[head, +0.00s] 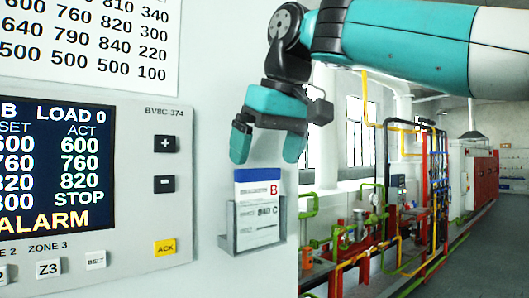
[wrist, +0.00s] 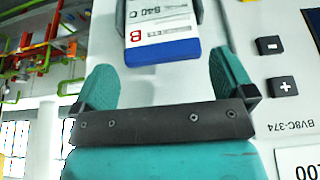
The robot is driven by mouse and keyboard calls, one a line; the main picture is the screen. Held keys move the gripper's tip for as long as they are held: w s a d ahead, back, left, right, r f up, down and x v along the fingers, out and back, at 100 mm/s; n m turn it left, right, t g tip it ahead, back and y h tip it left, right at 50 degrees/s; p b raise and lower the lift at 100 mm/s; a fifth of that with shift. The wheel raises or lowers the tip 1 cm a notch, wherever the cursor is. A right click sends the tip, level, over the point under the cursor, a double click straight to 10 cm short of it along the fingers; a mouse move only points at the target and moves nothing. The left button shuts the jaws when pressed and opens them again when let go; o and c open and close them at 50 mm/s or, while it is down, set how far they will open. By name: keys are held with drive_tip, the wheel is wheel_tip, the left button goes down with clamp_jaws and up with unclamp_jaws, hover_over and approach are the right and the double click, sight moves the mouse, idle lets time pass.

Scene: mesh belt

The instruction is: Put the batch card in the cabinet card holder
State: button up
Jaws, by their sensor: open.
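The batch card (head: 258,190) is white with a blue top band and a red B. It stands upright in the grey cabinet card holder (head: 283,222), its upper part showing above the holder. My gripper (head: 267,152) is open and empty just above the card, its fingers pointing down. In the wrist view the card (wrist: 162,50) appears upside down, between and beyond the open fingers (wrist: 163,75), touching neither as far as I can see. Part of the holder (wrist: 198,10) shows at the top edge there. The card's lower end is hidden inside the holder.
A control panel (head: 120,120) with an alarm display and buttons sits left of the holder on the cabinet face. A printed sheet (head: 90,45) is above it. Pipes and valves (head: 370,225) stand to the right, beyond the cabinet edge, with open floor (head: 490,250) beside them.

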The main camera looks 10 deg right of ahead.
drive_tip(key=p+v, duration=1)
drive_tip(key=v, duration=0.4)
drive_tip(key=shift+s+r, duration=0.2)
drive_tip(key=shift+r, duration=0.15)
drive_tip(key=shift+d+f, duration=0.15)
drive_tip(key=s+d+f+g+b, duration=0.1)
drive_tip(key=s+d+f+b, duration=0.3)
drive_tip(key=f, duration=0.9)
drive_tip(key=s+a+f+n+g+b, duration=0.15)
drive_tip(key=f+b, duration=0.45)
drive_tip(key=f, duration=0.7)
drive_tip(key=s+d+f+b, duration=0.25)
drive_tip(key=f+b, duration=0.25)
drive_tip(key=f, duration=0.7)
drive_tip(key=s+f+g+y+b, duration=0.1)
drive_tip(key=s+f+b, duration=0.3)
drive_tip(key=s+f, duration=0.5)
wheel_tip(320, 180, down, 4)
drive_tip(key=shift+d+r+m+y, duration=0.2)
drive_tip(key=shift+d+m+y, duration=0.15)
drive_tip(key=shift+d+y, duration=0.15)
drive_tip(key=shift+s+a, duration=0.1)
